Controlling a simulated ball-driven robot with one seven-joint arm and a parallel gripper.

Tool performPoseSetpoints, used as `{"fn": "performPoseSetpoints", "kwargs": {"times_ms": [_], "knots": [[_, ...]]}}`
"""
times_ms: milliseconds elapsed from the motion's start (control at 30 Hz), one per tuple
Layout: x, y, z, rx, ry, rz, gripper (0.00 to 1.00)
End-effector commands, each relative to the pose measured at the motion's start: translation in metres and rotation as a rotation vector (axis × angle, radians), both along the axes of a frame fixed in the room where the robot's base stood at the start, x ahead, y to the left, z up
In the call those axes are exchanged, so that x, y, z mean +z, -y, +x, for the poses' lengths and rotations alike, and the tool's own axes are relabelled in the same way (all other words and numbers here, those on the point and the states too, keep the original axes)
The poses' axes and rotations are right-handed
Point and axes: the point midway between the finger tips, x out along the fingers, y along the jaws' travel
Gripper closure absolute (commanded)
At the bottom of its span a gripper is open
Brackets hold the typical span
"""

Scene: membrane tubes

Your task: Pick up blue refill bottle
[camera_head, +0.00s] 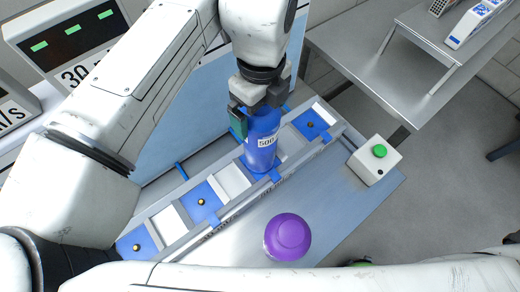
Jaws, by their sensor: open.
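The blue refill bottle (262,150) stands upright in a slot of the rack (228,213), with a white label on its side that reads about "500". My gripper (256,108) comes down from above and is open. Its fingers are at the upper part of the bottle, and one dark green-grey finger shows at the bottle's left side. The bottle's top is hidden by the gripper. I cannot tell whether the fingers touch the bottle.
A purple round-topped object (287,237) stands on the bench in front of the rack. A white box with a green button (379,151) is at the rack's right end. Other rack slots are empty. Display panels (70,40) stand at the upper left, and a grey table (350,40) at the upper right.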

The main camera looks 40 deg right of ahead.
Motion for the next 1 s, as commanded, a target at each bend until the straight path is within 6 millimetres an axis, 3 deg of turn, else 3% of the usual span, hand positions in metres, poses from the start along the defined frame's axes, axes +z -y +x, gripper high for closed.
{"fn": "performPoseSetpoints", "kwargs": {"times_ms": [167,1000], "knots": [[0.0013,-0.0001,0.0002,0.001,0.000,0.000,0.02],[0.0013,-0.0001,0.0002,0.000,0.000,0.000,0.82]]}}
